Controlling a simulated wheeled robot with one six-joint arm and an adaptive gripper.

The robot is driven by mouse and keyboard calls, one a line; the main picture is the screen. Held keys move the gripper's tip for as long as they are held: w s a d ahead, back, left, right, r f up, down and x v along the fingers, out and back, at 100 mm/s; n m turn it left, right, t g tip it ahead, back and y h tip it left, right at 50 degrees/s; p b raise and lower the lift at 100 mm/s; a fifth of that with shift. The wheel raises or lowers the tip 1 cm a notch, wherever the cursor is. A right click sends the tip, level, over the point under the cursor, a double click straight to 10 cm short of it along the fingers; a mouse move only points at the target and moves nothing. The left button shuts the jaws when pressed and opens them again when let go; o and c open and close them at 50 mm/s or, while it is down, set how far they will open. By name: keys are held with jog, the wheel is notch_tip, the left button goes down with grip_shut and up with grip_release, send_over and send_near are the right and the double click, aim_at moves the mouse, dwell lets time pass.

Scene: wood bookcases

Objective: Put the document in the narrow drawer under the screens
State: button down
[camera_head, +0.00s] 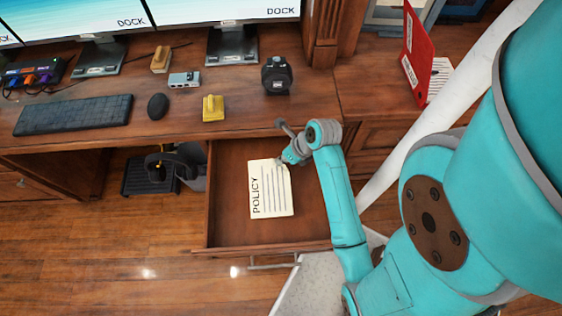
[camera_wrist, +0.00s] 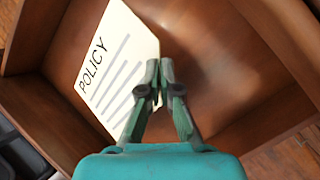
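The document (camera_head: 270,188), a cream sheet headed POLICY with ruled lines, is over the open drawer (camera_head: 229,235) under the desk, within its outline. In the wrist view the document (camera_wrist: 112,55) is at left, beside the bare drawer floor (camera_wrist: 205,60). My gripper (camera_head: 285,163) is at the sheet's upper right edge in the head view. In the wrist view its two fingers (camera_wrist: 166,68) are nearly together, with the sheet's edge between them. I cannot tell whether the sheet touches the drawer floor.
The desk above holds the screens (camera_head: 225,10), a keyboard (camera_head: 75,115), a mouse (camera_head: 157,107), a yellow block (camera_head: 213,108) and a black camera-like device (camera_head: 277,76). A red folder (camera_head: 417,55) stands at right. The drawer walls surround my gripper.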

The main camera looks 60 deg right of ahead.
jog(key=shift+f, duration=1.85)
jog(key=c, duration=1.3)
grip_release()
jog(key=shift+f, duration=0.1)
